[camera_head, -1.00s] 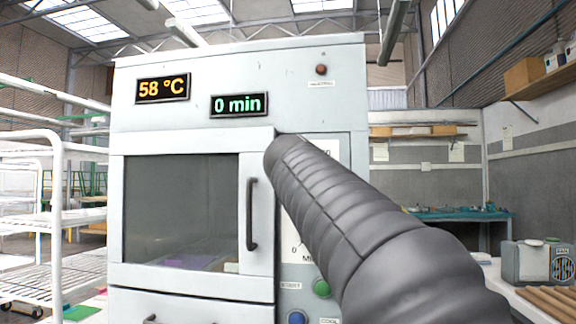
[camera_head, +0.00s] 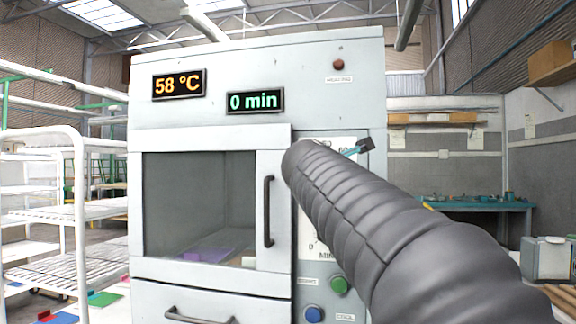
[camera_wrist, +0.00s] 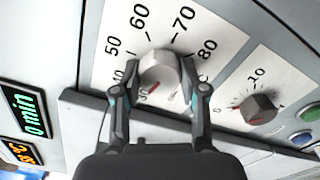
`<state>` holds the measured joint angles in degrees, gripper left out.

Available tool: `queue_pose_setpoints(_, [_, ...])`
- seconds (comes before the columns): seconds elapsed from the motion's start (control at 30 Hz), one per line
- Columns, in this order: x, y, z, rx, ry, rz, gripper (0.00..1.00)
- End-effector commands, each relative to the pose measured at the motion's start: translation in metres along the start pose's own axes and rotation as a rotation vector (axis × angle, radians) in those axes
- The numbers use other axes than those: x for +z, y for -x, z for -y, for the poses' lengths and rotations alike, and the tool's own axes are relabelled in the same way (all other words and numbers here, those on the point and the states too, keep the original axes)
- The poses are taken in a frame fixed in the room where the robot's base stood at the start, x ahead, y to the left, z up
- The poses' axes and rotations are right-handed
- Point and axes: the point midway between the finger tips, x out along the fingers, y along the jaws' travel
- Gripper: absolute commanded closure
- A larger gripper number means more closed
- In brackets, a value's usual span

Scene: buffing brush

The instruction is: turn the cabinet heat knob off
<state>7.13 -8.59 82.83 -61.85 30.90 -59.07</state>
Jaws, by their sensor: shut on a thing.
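The cabinet (camera_head: 300,75) stands ahead, its displays reading 58 °C (camera_head: 179,84) and 0 min (camera_head: 255,102). In the wrist view the large round heat knob (camera_wrist: 163,68) sits on a white dial plate (camera_wrist: 205,22) marked 30 to 80. Its red mark lies low, near the 30. My gripper (camera_wrist: 160,78) has a finger on each side of this knob and is shut on it. In the head view my arm hides the knob and most of the gripper; a dark finger part (camera_head: 366,145) shows beyond the arm.
A smaller timer knob (camera_wrist: 259,107) is to the right in the wrist view. Green (camera_head: 339,285) and blue (camera_head: 314,314) buttons sit below the dials. The door handle (camera_head: 268,211) is left of my arm. White racks (camera_head: 80,220) stand at the left.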

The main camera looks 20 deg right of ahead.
Motion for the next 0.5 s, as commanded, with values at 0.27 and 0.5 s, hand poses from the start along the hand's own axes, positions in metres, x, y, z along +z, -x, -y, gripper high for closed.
queue_pose_setpoints(0.27, [-0.0004, 0.0, -0.0001, 0.002, 0.26, -0.001, 0.92])
queue_pose_setpoints(0.5, [-0.0003, 0.0, 0.0002, 0.002, 0.487, -0.001, 0.92])
